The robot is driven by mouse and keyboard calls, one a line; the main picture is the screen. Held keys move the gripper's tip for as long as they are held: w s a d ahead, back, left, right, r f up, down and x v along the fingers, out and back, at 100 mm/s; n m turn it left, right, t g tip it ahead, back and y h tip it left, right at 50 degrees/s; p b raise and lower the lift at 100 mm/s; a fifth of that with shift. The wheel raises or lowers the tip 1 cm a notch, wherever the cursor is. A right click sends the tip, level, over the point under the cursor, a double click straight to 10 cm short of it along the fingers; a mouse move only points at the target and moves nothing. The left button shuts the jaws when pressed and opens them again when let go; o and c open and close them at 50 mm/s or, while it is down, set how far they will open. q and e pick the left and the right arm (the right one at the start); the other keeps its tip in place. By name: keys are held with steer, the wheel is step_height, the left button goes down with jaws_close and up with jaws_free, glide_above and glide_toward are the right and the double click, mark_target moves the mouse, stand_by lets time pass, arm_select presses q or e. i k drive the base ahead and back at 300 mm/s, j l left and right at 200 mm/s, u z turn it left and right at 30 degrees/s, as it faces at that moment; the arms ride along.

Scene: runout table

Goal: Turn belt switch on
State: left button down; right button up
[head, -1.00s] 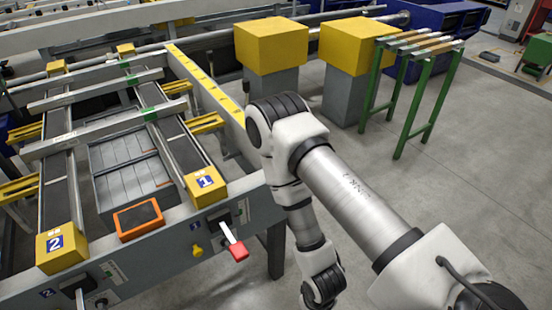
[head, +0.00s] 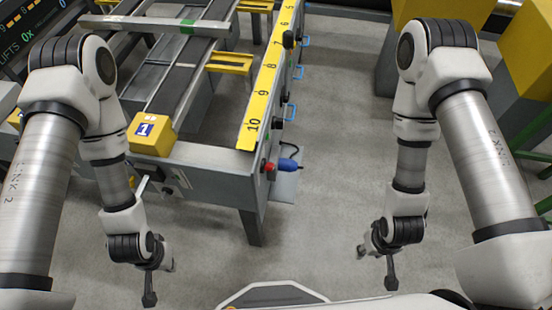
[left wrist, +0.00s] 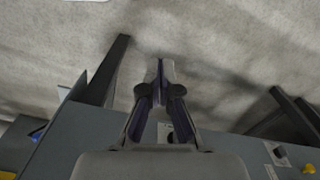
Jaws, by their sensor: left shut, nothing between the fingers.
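The grey table's front panel (head: 205,187) carries a pale lever (head: 142,186) below the yellow block marked 1 (head: 151,134). The lever's lower end is hidden behind my left arm. My left gripper (head: 152,285) hangs in front of and below the panel, apart from it. In the left wrist view my left gripper (left wrist: 160,68) is shut and empty above the floor, with the grey panel top (left wrist: 80,140) below it in the picture. My right gripper (head: 380,270) hangs over the open floor at right; its finger opening is unclear.
A yellow numbered scale (head: 265,85) runs along the right rail. Open grey floor (head: 325,180) lies right of the table; yellow blocks stand at far right.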

mark_target(264, 167)
steer(key=i+l+u, duration=0.1)
steer(key=l+u, duration=0.2)
steer(key=l, duration=0.7)
steer(key=l+u, duration=0.3)
steer(key=l, duration=0.65)
steer(key=k+l+u, duration=0.25)
steer(key=l, duration=0.7)
steer(key=i+l, duration=0.05)
steer(key=i, duration=0.05)
